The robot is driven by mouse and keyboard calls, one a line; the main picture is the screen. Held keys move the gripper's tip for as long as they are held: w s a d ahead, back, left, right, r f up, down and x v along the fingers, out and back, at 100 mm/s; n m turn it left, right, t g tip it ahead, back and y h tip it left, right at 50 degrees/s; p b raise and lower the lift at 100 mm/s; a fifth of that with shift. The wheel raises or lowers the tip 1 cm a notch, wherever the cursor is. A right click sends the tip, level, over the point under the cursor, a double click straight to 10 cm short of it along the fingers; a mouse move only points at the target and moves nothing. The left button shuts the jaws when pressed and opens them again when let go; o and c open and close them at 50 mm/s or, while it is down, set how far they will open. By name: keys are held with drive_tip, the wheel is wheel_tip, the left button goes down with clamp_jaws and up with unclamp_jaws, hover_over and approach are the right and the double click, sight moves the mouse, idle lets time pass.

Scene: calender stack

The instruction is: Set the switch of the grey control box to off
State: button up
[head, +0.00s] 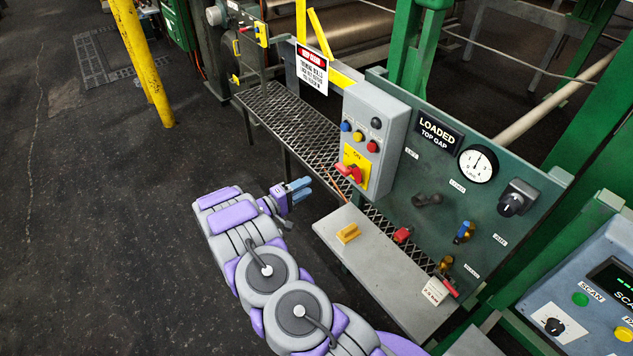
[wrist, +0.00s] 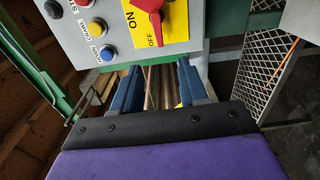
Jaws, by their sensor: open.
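The grey control box (head: 377,122) stands upright on the green panel, with several coloured buttons above its switch. The red switch (head: 350,173) sits on a yellow plate (head: 355,157) marked ON. In the wrist view the red switch (wrist: 152,10) shows at the top, cut off by the edge. There ON is left of the handle, and the handle's lower end lies beside the word OFF. My gripper (head: 303,190) is left of and below the switch, apart from it. Its blue fingers (wrist: 158,72) are open, with nothing between them.
A grey shelf (head: 375,285) with a yellow block (head: 348,233) is below the box. Red padlocks, a dark knob (head: 517,198) and a gauge (head: 478,164) are on the green panel. A mesh guard (head: 290,118) runs behind.

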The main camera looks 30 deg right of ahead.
drive_tip(key=shift+s+a, duration=0.1)
drive_tip(key=shift+a, duration=0.95)
